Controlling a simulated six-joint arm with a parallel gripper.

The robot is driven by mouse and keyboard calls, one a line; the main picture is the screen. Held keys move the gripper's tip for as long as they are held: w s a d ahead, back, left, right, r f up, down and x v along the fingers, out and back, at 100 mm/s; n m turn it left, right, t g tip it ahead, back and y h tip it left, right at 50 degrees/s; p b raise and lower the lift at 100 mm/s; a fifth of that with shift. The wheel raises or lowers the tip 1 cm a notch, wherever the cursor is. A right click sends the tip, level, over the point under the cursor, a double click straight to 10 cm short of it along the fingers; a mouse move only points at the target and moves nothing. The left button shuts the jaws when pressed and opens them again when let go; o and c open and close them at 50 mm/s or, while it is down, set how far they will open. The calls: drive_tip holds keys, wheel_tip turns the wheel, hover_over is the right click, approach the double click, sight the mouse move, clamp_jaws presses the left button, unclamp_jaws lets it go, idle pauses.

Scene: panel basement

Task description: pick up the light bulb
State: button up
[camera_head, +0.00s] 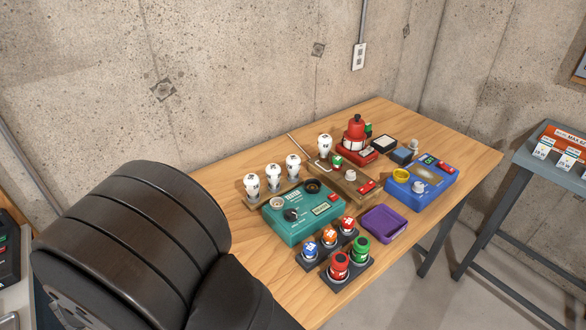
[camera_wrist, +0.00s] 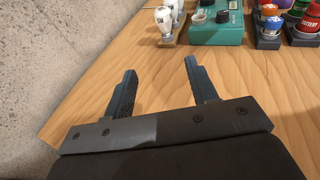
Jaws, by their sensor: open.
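Three white light bulbs, one of them the nearest bulb (camera_head: 251,185), stand upright in a row on a wooden rack (camera_head: 259,202) at the left of the table in the head view. Another white bulb (camera_head: 325,145) stands farther back, near a wooden board (camera_head: 345,185). In the wrist view, white bulbs (camera_wrist: 164,19) show at the top edge, partly cut off. My gripper (camera_wrist: 160,67) is open and empty over bare table, with the bulbs well beyond its fingertips. In the head view my arm fills the left foreground and my gripper does not show.
A teal box (camera_head: 313,227) with a dial stands right beside the bulb rack. A purple tray (camera_head: 385,223), a blue panel (camera_head: 422,189) and a red beacon (camera_head: 356,129) stand farther right. A concrete wall borders the table.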

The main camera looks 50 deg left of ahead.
drive_tip(key=shift+w, duration=0.1)
drive_tip(key=m+g+h, duration=0.2)
drive_tip(key=m+g, duration=1.3)
drive_tip(key=m, duration=0.8)
approach(292, 164)
drive_tip(key=x, duration=0.4)
drive_tip(key=w+x, duration=0.1)
drive_tip(key=x, duration=0.3)
drive_tip(key=a+x, duration=0.1)
drive_tip(key=x, duration=0.4)
drive_tip(key=shift+w+r, duration=0.25)
drive_tip(key=shift+w, duration=0.1)
drive_tip(key=c, duration=0.7)
